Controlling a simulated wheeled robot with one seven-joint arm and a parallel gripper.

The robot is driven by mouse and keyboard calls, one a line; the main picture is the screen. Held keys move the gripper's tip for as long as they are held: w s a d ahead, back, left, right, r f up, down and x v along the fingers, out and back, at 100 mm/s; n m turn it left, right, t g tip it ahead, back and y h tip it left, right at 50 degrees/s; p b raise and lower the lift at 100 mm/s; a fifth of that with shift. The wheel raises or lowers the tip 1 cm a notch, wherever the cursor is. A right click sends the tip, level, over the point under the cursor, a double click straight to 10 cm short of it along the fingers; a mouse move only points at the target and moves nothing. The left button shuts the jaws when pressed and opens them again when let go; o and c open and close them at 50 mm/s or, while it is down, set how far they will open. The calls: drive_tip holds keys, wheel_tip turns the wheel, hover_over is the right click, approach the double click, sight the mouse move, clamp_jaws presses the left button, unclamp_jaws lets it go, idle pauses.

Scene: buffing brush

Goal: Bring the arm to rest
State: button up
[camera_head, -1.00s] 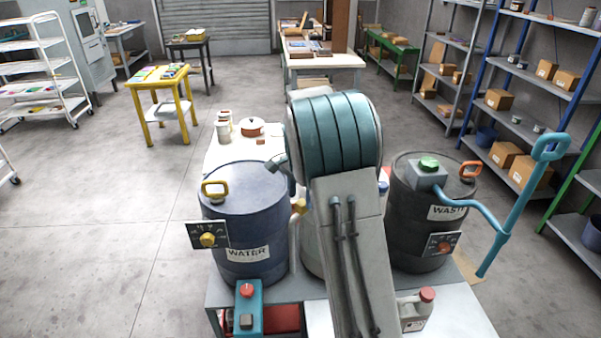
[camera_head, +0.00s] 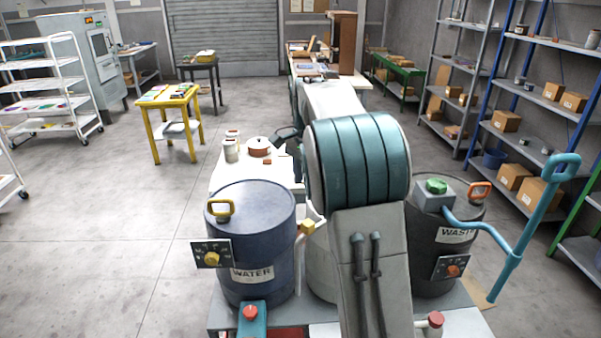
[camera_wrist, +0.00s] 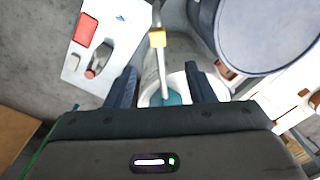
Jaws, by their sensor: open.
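My gripper (camera_wrist: 162,78) shows in the wrist view with its two dark fingers spread apart and nothing held between them. Beyond the fingers are a pale rod with a yellow block (camera_wrist: 157,39) and part of a white round vessel with blue inside. I cannot tell how far below the fingers they are. In the head view my arm rises through the middle, bent, above the cart between the two drums. The gripper's fingers are not clear there.
A blue WATER drum (camera_head: 252,240) stands left of my arm and a dark WASTE drum (camera_head: 440,238) right of it. A blue handle (camera_head: 535,220) sticks out at right. A yellow table (camera_head: 170,102) stands at left. The floor at left is open.

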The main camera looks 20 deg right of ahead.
drive_tip(key=s+a+f+n+t, duration=0.1)
drive_tip(key=s+n, duration=0.5)
drive_tip(key=s, duration=0.9)
drive_tip(key=s+a+f+n+t, duration=0.2)
drive_tip(key=s+n, duration=0.4)
drive_tip(key=s, duration=0.9)
drive_tip(key=a+f, duration=0.1)
drive_tip(key=a, duration=0.1)
drive_tip(key=shift+a+f+n, duration=0.25)
drive_tip(key=shift+a+n, duration=0.05)
drive_tip(key=shift+a, duration=0.05)
idle(0.4)
